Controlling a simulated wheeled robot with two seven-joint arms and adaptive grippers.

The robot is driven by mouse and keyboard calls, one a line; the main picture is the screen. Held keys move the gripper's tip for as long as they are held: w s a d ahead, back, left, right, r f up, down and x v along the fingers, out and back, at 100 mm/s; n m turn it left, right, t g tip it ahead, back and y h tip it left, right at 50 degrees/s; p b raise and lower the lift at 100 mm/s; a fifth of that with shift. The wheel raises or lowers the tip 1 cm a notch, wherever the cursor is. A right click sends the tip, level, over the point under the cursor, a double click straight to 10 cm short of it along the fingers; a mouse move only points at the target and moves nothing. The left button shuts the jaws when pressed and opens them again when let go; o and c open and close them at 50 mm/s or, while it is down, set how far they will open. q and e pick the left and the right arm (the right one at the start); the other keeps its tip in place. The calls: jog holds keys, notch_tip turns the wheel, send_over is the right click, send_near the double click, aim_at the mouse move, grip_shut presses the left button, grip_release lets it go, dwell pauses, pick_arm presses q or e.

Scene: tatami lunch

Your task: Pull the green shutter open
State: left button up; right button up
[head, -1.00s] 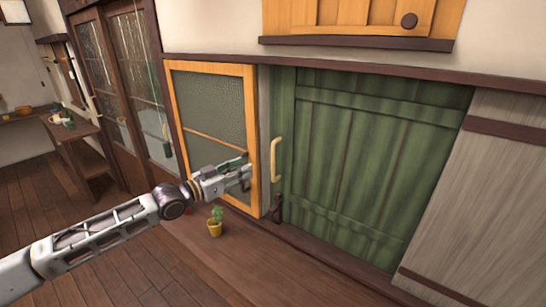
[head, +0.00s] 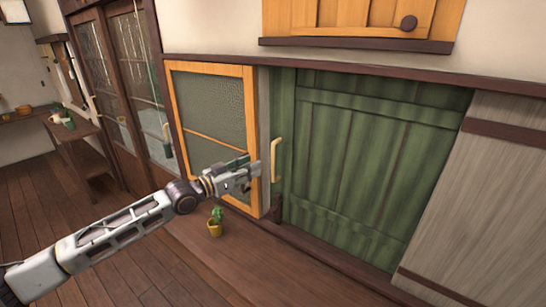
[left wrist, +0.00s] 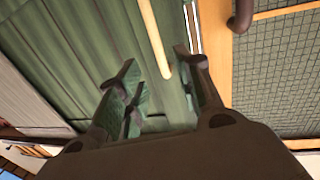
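The green shutter (head: 365,165) is a wide plank panel in the middle of the head view. A pale upright bar handle (head: 275,160) is fixed near its left edge. My left gripper (head: 255,172) is just left of the handle, with its fingers pointing at it. In the left wrist view the left gripper (left wrist: 158,85) is open, its two fingers apart. The handle (left wrist: 157,40) runs in from the top, and its end shows near the right finger. I cannot tell whether they touch. The shutter (left wrist: 80,50) fills the background there. My right gripper is not in view.
An orange-framed mesh screen (head: 215,130) stands left of the shutter, behind my left arm. A small potted cactus (head: 215,222) stands below it. A grey plank panel (head: 485,190) is right of the shutter. An orange cabinet (head: 350,15) is above.

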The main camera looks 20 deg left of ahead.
pick_arm(q)
jog(key=shift+p+x, duration=1.05)
jog(key=shift+x, duration=4.25)
jog(key=shift+r, duration=0.1)
jog(key=c, duration=0.7)
grip_shut()
